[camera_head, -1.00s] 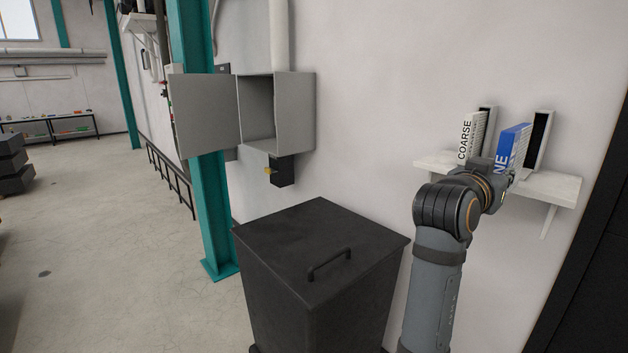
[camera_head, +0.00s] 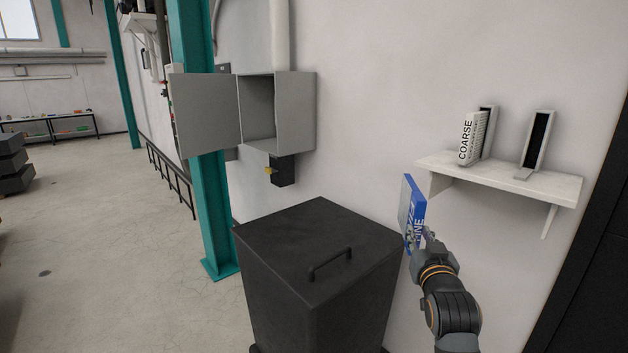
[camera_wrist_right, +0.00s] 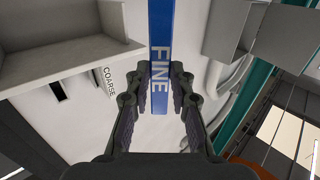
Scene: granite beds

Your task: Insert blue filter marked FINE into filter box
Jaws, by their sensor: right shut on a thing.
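The blue filter marked FINE (camera_head: 415,212) is upright in the air, left of the wall shelf and beside the dark bin. My right gripper (camera_head: 425,240) is shut on its lower part. In the right wrist view the blue FINE edge (camera_wrist_right: 161,50) lies between the fingertips of my right gripper (camera_wrist_right: 160,85). The grey filter box (camera_head: 292,112) hangs on the wall at upper left, its door (camera_head: 205,115) swung open to the left and its inside empty where I can see. My left gripper is not in view.
The white shelf (camera_head: 500,172) holds a white COARSE filter (camera_head: 471,139) and a holder with an empty-looking dark slot (camera_head: 538,140). A dark lidded bin (camera_head: 300,240) stands below the box. A teal post (camera_head: 207,220) stands left of the bin.

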